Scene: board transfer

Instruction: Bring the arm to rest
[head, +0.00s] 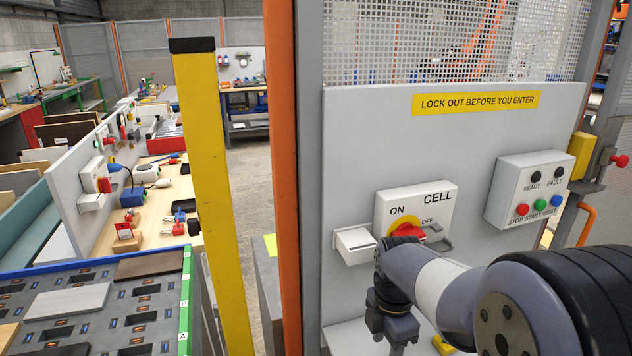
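My arm reaches in from the lower right, in front of a grey panel (350,130). My gripper (392,328) hangs low at the arm's end, near the bottom of the picture. Its fingers are too small and dark to tell open from shut, or whether anything is between them. Above it on the panel is the white CELL switch box (440,194) with a red knob (407,231) on a yellow plate, marked ON and OFF. My arm partly hides the box's lower part and the knob. A small white open box (354,246) is at its left.
A control box (530,187) with several buttons is on the panel at right. A yellow post (212,190) and an orange post (281,180) stand left of the panel. A workbench (165,210) and a slotted board table (185,300) are at left. Floor (250,185) shows between.

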